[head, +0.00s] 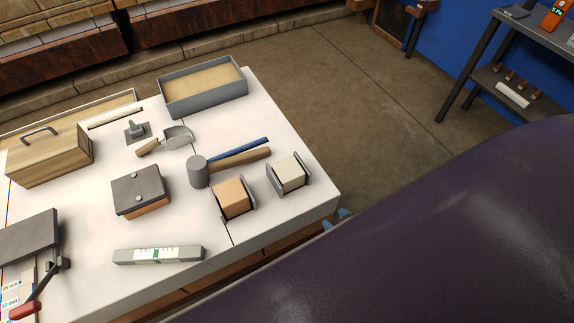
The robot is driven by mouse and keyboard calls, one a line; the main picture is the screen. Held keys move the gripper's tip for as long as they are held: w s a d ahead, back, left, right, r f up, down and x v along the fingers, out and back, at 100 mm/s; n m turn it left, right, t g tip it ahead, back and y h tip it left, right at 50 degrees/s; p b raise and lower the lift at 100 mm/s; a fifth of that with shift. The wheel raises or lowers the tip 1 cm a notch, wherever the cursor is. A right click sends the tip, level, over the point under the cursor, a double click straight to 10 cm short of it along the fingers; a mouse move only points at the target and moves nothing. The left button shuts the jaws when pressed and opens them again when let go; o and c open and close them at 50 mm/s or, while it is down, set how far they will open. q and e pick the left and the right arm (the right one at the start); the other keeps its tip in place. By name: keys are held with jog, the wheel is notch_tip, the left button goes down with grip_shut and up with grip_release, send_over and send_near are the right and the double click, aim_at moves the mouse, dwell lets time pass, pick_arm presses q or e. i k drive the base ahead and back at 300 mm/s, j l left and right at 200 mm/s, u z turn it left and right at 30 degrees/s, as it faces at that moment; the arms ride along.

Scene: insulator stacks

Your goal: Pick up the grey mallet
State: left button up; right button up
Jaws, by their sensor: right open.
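The grey mallet (199,172) lies on the white table, right of its middle. Its grey head is at the left and its wooden handle points right. My right gripper (338,219) shows only as a small blue-grey piece beyond the table's right edge, well to the right of and nearer than the mallet. It is open and apart from the mallet; most of it is hidden behind my large dark arm. My left gripper is not in view.
A blue bar (250,146) lies close behind the handle. Two blocks in grey holders, an orange one (232,198) and a cream one (290,173), stand in front. A scoop (178,137) and a grey tray (203,103) are behind. A level (158,255) lies near the front edge.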

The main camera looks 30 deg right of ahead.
aim_at(199, 170)
jog(key=k+l+u, duration=0.2)
jog(key=k+u, duration=0.75)
